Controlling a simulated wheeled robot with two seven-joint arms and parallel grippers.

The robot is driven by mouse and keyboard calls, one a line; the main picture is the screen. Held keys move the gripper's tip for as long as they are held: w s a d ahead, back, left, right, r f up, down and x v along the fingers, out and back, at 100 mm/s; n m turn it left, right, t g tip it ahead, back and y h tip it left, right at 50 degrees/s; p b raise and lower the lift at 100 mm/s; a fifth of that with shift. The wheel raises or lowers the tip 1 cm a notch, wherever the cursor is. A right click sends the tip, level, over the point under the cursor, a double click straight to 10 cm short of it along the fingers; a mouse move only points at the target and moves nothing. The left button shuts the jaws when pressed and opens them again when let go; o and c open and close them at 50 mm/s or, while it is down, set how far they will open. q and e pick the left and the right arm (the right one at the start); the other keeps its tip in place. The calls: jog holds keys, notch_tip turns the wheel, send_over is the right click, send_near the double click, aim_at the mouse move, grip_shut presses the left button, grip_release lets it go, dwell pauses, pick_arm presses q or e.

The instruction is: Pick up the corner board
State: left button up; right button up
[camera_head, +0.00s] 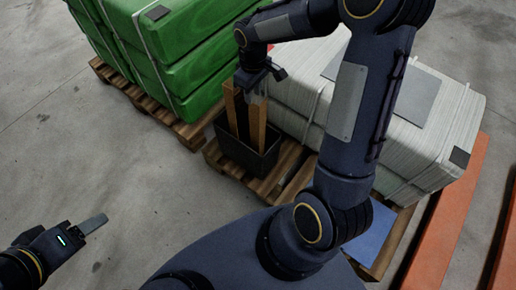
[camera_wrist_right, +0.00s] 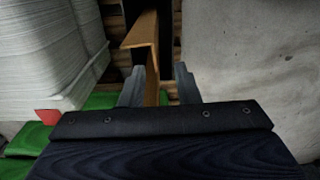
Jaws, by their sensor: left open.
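Brown corner boards stand upright in a black bin (camera_head: 247,158), one at the left (camera_head: 230,108) and one at the right (camera_head: 258,125), with something dark between them. My right gripper (camera_head: 262,84) is above the bin, at the top of the boards. In the right wrist view a brown, angled corner board (camera_wrist_right: 147,45) runs between the two fingers of my right gripper (camera_wrist_right: 160,85). A gap shows between the board and the right finger, so the jaws look open. My left gripper (camera_head: 94,224) is open and empty over the floor at the lower left.
Strapped green sacks (camera_head: 180,50) are stacked on a pallet behind the bin. A strapped pale stack (camera_head: 410,130) stands on a pallet to the right, beside an orange beam (camera_head: 450,215). The concrete floor at the left is clear.

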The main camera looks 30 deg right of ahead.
aim_at(254, 109)
jog(key=f, duration=0.1)
jog(key=w+f, duration=0.1)
jog(key=f, duration=0.1)
jog(key=shift+d+f+b, duration=0.15)
jog(key=shift+f+b, duration=0.15)
jog(key=shift+b, duration=0.05)
jog(key=f, duration=0.1)
jog(key=f+b, duration=0.1)
jog(key=f, duration=0.3)
jog(key=shift+s+d+b, duration=0.1)
jog(key=shift+s+b, duration=0.15)
jog(key=shift+b, duration=0.1)
jog(key=shift+f, duration=0.4)
jog(key=shift+c, duration=0.4)
grip_shut()
jog(key=shift+r, duration=0.1)
